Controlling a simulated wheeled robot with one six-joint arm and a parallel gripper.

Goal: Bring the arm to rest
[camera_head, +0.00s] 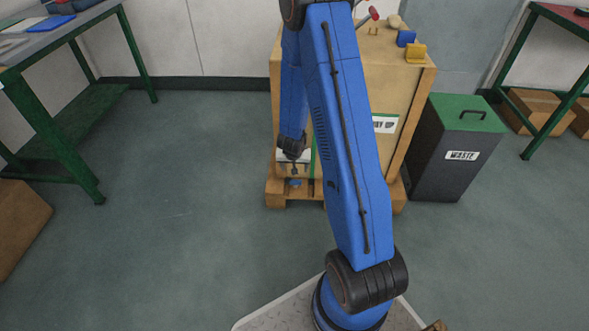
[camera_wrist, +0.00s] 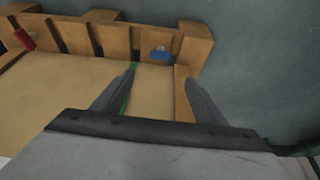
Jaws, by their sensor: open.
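My blue arm rises from its base and bends down at the far side, in front of a wooden crate (camera_head: 400,100). My gripper (camera_head: 294,170) hangs low, close to the crate's front and above its pallet (camera_head: 278,192). In the wrist view my gripper (camera_wrist: 160,80) is open, with its two grey fingers apart and nothing between them. The tan crate face (camera_wrist: 75,85) and the slatted pallet edge (camera_wrist: 195,50) lie beyond the fingers. My arm hides part of the crate in the head view.
A blue object (camera_wrist: 160,54) and a red object (camera_wrist: 25,39) sit at pallet gaps. A waste bin (camera_head: 447,150) stands right of the crate. A green-legged table (camera_head: 60,45) stands left. Floor between is clear.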

